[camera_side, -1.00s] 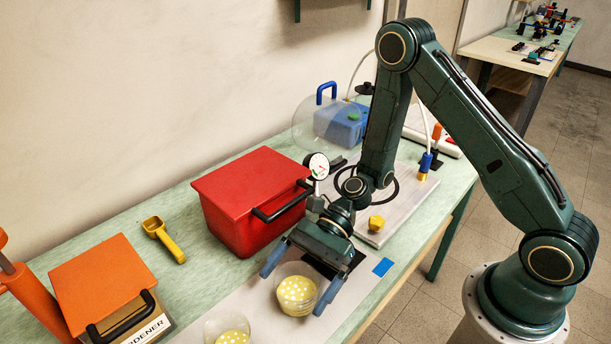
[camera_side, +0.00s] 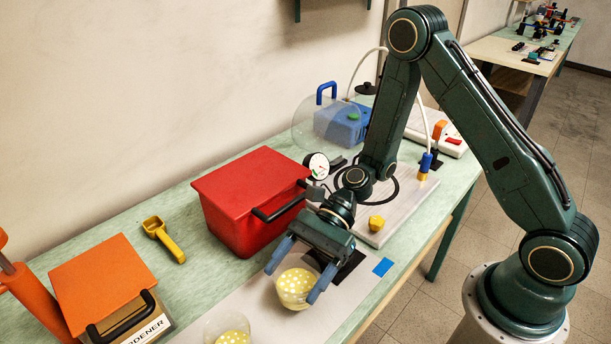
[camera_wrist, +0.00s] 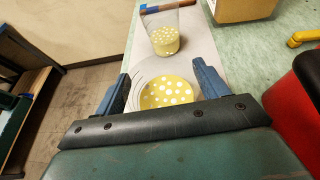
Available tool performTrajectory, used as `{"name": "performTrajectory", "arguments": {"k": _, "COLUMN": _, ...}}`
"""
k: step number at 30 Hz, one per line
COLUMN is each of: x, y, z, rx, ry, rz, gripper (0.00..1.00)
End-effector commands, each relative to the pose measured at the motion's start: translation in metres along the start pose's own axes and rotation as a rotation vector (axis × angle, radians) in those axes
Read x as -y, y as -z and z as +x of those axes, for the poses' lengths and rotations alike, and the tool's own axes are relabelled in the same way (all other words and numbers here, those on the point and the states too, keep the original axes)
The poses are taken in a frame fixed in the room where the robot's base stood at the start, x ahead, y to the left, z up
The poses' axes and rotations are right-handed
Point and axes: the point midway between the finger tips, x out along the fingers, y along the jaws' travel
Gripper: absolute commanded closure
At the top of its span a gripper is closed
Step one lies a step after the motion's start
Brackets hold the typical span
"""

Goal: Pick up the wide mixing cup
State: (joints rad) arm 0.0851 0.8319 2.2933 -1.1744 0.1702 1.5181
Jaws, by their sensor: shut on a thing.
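The wide mixing cup (camera_side: 295,288) is a clear cup with yellow, white-dotted contents. It shows between my fingers in the side view and, from above, in the wrist view (camera_wrist: 168,94). My gripper (camera_side: 291,284) is shut on it, with one blue finger on each side. In the wrist view my gripper (camera_wrist: 162,80) straddles the cup, and its body hides the near part. I cannot tell clearly whether the cup's base touches the grey mat (camera_side: 253,302). A second, narrower clear cup (camera_wrist: 166,40) with similar yellow contents stands apart from it.
A red box (camera_side: 245,205) with a black handle stands behind my gripper. A yellow scoop (camera_side: 163,238) and an orange-lidded box (camera_side: 102,278) are to the left. A dial gauge (camera_side: 317,166) and a yellow knob (camera_side: 376,223) are close to my wrist.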

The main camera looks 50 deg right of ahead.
Motion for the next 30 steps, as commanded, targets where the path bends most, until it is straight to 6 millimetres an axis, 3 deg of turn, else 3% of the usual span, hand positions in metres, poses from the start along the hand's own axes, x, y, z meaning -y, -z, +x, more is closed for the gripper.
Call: {"name": "performTrajectory", "arguments": {"k": 30, "x": 0.000, "y": -0.144, "z": -0.060, "rx": 0.001, "ry": 0.003, "rz": -0.005, "gripper": 0.53}}
